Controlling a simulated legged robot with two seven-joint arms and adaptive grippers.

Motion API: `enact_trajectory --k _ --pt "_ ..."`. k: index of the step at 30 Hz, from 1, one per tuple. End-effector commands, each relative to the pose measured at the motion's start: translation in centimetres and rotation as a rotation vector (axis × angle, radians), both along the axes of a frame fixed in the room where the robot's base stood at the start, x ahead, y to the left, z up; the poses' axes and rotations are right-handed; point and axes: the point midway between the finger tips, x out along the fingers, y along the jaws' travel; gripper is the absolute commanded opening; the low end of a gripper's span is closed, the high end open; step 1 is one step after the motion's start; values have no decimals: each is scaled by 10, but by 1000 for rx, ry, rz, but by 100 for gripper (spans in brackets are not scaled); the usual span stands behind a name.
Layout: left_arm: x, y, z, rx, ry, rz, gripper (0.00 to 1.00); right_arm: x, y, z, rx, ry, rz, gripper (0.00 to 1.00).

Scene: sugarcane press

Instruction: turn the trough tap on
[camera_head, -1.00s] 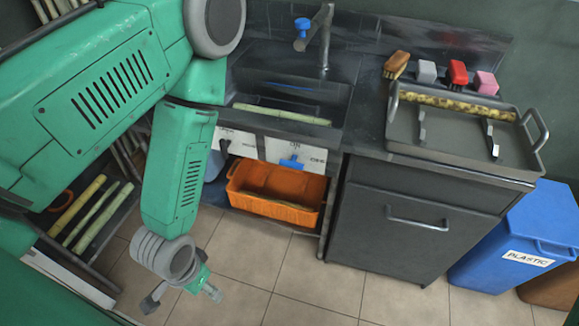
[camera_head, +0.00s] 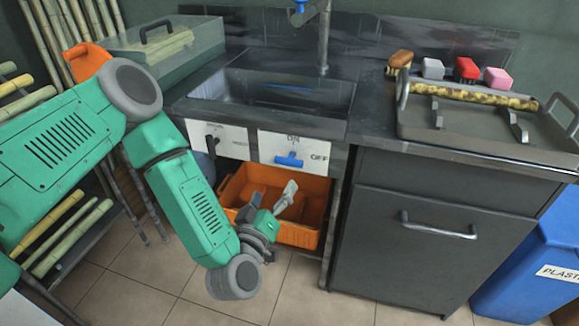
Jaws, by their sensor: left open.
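The trough (camera_head: 268,103) is a dark sink basin set in the counter. A metal faucet (camera_head: 323,40) stands behind it, with a blue knob (camera_head: 299,5) cut by the top edge. On the white front panel (camera_head: 266,146) a blue handle (camera_head: 289,160) lies roughly level below the word ON, left of the word OFF. My left gripper (camera_head: 268,203) is open and empty, below the panel in front of the orange crate. It is apart from the blue handle. My right gripper is not in view.
An orange crate (camera_head: 318,208) sits under the trough. A second panel with a black switch (camera_head: 211,141) is to the left. A tray (camera_head: 470,122) holding a cane and several brushes are on the right counter. A dark cabinet (camera_head: 385,262) stands below.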

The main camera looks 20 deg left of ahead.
Motion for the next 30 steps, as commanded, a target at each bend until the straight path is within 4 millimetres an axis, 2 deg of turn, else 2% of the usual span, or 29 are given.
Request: enact_trajectory --k 12,18,24,30 --pt "84 10 -2 -1 -2 0 76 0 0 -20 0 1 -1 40" --pt "114 12 -2 0 2 -1 76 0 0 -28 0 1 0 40" --pt "126 12 0 1 4 -4 76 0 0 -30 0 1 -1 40" --pt "127 13 0 0 4 -4 76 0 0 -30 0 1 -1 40"
